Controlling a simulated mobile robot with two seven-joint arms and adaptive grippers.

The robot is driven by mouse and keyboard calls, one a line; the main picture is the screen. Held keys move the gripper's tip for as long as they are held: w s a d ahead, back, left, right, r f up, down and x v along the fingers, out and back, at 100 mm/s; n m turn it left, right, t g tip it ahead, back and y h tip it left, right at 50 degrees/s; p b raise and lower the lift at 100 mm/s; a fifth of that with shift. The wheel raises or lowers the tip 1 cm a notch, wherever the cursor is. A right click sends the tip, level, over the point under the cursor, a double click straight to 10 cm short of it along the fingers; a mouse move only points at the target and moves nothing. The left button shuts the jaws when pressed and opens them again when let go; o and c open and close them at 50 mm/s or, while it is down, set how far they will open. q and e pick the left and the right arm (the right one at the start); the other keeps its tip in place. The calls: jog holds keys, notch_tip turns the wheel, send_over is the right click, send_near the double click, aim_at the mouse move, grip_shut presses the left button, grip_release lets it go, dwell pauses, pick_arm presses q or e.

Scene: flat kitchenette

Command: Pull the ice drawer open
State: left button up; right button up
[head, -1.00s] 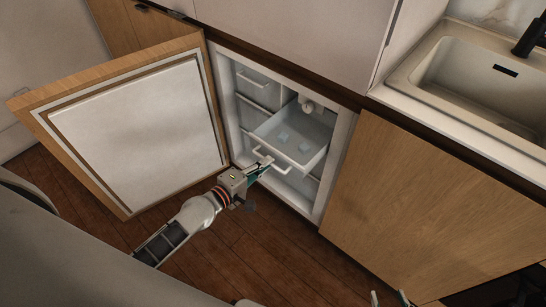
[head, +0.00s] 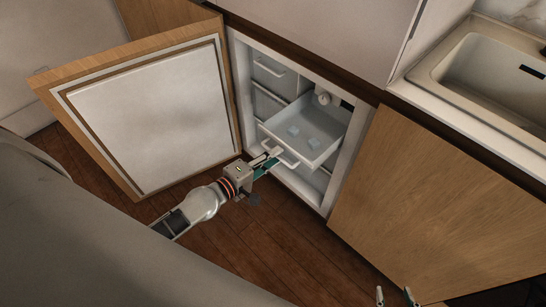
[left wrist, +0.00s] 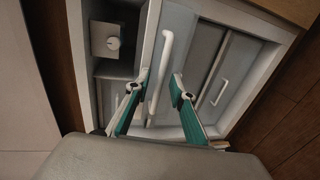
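My left gripper (head: 275,157) is at this handle. In the left wrist view its teal fingers (left wrist: 159,84) are spread, one on each side of the handle; I cannot tell whether they touch it. My right gripper (head: 395,297) shows only its fingertips at the bottom edge, apart and empty.
The wood-edged door (head: 150,120) is swung wide open to the left. Other drawers with handles (head: 270,68) sit inside the compartment. A wooden cabinet front (head: 430,200) is on the right, below the sink (head: 480,70). The wooden floor (head: 270,240) in front is clear.

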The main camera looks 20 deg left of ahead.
pick_arm(q)
jog(key=v, duration=1.2)
dwell(0.3)
jog(key=s+d+f+m+g+y+p, duration=0.1)
jog(key=s+d+f+m+g+p, duration=0.1)
jog(key=s+m, duration=0.3)
jog(key=s+d+f+m+g+y+p, duration=0.1)
jog(key=s+d+m+p, duration=0.3)
jog(key=m, duration=0.9)
jog(key=shift+s+d+f+g+y+p, duration=0.2)
jog(key=shift+s+f+g+y+p, duration=0.2)
jog(key=shift+s+f+g+p, duration=0.5)
pick_arm(e)
jog(key=r, duration=0.1)
jog(key=a+r, duration=0.1)
jog(key=r, duration=0.2)
jog(key=shift+s+a+r, duration=0.25)
jog(key=shift+s+r, duration=0.1)
jog(key=shift+r, duration=0.05)
